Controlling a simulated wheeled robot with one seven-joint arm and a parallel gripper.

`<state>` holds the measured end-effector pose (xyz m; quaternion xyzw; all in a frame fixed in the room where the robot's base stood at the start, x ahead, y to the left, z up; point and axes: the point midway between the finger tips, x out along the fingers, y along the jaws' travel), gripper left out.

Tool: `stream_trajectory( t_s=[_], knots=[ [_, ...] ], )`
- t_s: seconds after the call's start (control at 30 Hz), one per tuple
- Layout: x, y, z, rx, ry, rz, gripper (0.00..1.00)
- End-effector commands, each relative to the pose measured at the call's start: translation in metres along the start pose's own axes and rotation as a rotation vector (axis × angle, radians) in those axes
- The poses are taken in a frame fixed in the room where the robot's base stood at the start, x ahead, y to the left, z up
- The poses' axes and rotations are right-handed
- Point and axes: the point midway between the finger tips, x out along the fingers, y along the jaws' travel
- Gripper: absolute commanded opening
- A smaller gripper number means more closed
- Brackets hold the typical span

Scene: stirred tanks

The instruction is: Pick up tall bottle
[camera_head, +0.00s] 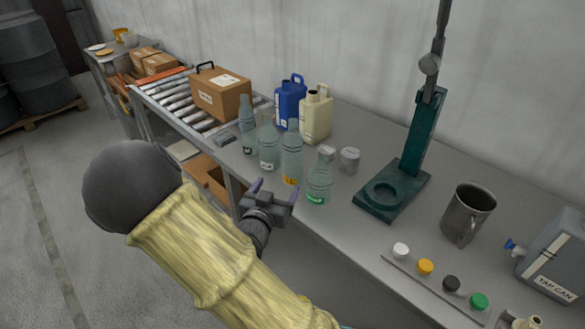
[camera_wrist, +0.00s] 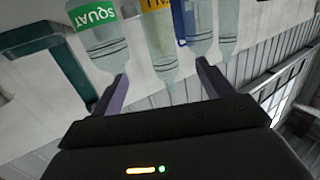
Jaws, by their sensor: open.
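A clear bottle with a yellow label low on its side (camera_head: 291,156) stands upright near the bench's front edge. It looks like the tall bottle, but its label is only partly legible. In the wrist view this yellow-labelled bottle (camera_wrist: 160,42) shows upside down between my fingers. My gripper (camera_head: 274,190) is open and empty in front of it at the bench edge; the fingers also show in the wrist view (camera_wrist: 161,72). The green-labelled SQUAT bottle (camera_head: 319,185) stands just right of it and shows beside one finger in the wrist view (camera_wrist: 98,38).
Two more clear bottles, a rounder one (camera_head: 268,147) and a slim one (camera_head: 247,128), stand to the left. Blue (camera_head: 289,102) and cream (camera_head: 316,116) jugs are behind. A grey tin (camera_head: 349,160) and green stand (camera_head: 392,188) are to the right.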

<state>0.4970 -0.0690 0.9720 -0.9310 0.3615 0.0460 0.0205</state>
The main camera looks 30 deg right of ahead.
Motion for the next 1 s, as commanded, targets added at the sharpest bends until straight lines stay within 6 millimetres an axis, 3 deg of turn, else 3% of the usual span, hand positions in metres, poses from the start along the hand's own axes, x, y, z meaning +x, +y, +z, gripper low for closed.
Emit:
stream_trajectory(
  t_s=[0.13,0.53,1.0],
  knots=[
    [-0.003,0.0,-0.009,-0.006,0.101,0.009,0.79],
    [0.004,0.001,-0.011,-0.005,0.104,0.013,0.79],
    [0.083,0.002,-0.02,-0.005,0.103,0.014,0.79]
  ],
)
